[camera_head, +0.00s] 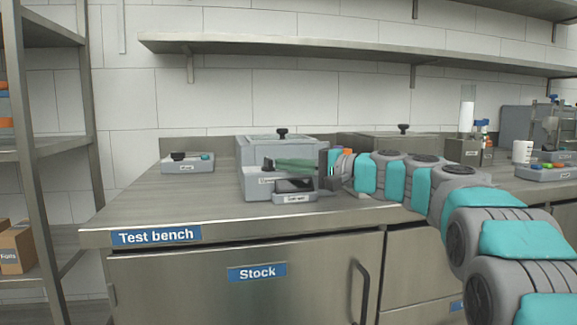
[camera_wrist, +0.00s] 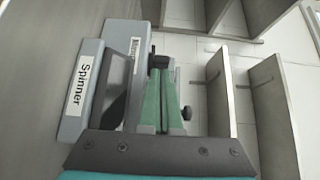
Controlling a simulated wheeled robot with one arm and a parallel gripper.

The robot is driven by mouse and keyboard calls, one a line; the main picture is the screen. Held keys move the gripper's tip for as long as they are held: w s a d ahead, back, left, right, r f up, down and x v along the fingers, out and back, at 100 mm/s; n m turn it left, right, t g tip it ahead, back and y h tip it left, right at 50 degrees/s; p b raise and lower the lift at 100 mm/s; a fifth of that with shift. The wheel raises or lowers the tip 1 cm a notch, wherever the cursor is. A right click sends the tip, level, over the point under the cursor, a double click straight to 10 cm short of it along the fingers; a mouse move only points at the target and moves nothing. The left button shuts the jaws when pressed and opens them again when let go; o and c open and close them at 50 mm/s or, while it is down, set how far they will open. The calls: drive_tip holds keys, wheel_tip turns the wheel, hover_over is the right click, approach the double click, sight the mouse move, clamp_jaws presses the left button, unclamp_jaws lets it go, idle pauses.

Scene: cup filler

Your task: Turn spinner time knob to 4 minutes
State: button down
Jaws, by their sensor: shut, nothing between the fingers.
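The spinner is a low grey box with a dark sloped top; it stands at the bench front in the head view (camera_head: 294,197), and its "Spinner" label shows in the wrist view (camera_wrist: 82,88). A larger grey unit (camera_head: 254,180) with a lid stands directly behind it. My gripper (camera_head: 275,163), with green fingers, is shut and empty, reaching in from the right above the spinner. In the wrist view its fingertips (camera_wrist: 160,72) are close to a small black knob (camera_wrist: 158,61); contact cannot be told. The knob's marks and setting cannot be read.
A lid knob (camera_head: 282,132) rises behind my fingers. A small grey box (camera_head: 187,163) with dark parts on top stands at the left on the bench. Another lidded unit (camera_head: 375,142) is behind my arm. The bench (camera_head: 140,203) is clear at the front left.

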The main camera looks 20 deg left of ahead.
sight(272, 165)
drive_tip(key=shift+s+a+m+t+b, duration=0.2)
drive_tip(key=shift+s+m+t+b, duration=0.15)
drive_tip(key=shift+t+b, duration=0.15)
drive_tip(key=shift+s+a+f+m+t+h+b, duration=0.1)
drive_tip(key=shift+s+a+m+t+h+b, duration=0.3)
drive_tip(key=shift+t+b, duration=0.3)
drive_tip(key=shift+s+m+t+h+b, duration=0.15)
drive_tip(key=shift+m+t+b, duration=0.3)
drive_tip(key=shift+t, duration=0.15)
drive_tip(key=shift+s+m+t+h+b, duration=0.15)
drive_tip(key=shift+m+t+b, duration=0.25)
drive_tip(key=shift+t, duration=0.2)
drive_tip(key=shift+s+a+m+t+h, duration=0.1)
drive_tip(key=shift+m+t+h, duration=0.25)
drive_tip(key=shift+t, duration=0.25)
drive_tip(key=shift+s+a+m+t+h+b, duration=0.1)
drive_tip(key=shift+m+t+h+b, duration=0.15)
drive_tip(key=shift+m+t+h, duration=0.45)
drive_tip(key=shift+s+a+m+t+h+b, duration=0.1)
drive_tip(key=shift+m+t+h+b, duration=0.15)
drive_tip(key=shift+m+t+h, duration=0.4)
drive_tip(key=shift+t, duration=0.55)
